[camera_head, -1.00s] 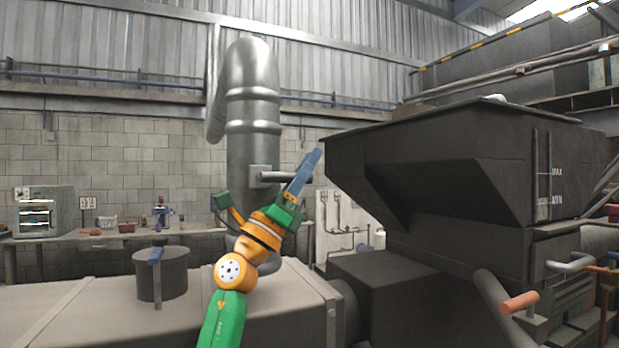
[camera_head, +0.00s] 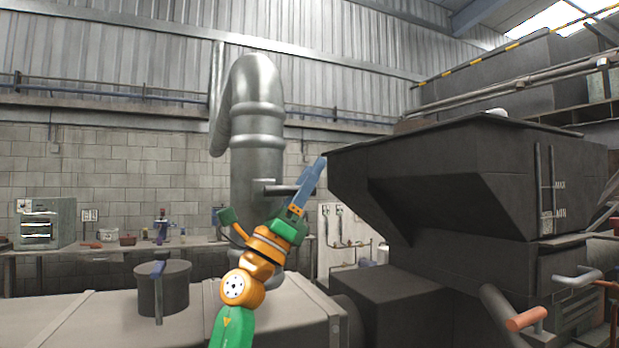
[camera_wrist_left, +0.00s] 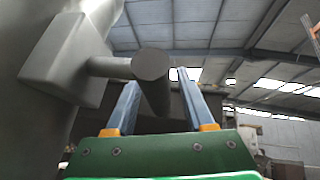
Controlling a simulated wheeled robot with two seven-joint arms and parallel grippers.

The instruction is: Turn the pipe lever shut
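The pipe lever (camera_head: 277,189) is a short dark bar standing out sideways from the tall metal pipe (camera_head: 257,140). My left gripper (camera_head: 313,178) is raised in front of it, its blue fingers by the lever's right end. In the left wrist view the lever is a grey round bar (camera_wrist_left: 152,66) on a stem from a square block (camera_wrist_left: 68,60). The two blue fingers of my left gripper (camera_wrist_left: 158,105) stand apart on either side of the bar. Contact between fingers and bar cannot be told. My right gripper is out of view.
A large dark hopper (camera_head: 470,180) stands close to the right of my left gripper. A grey tank (camera_head: 163,290) with a blue handle is at lower left. An orange-handled crank (camera_head: 525,319) is at lower right. A workbench (camera_head: 100,253) runs along the back wall.

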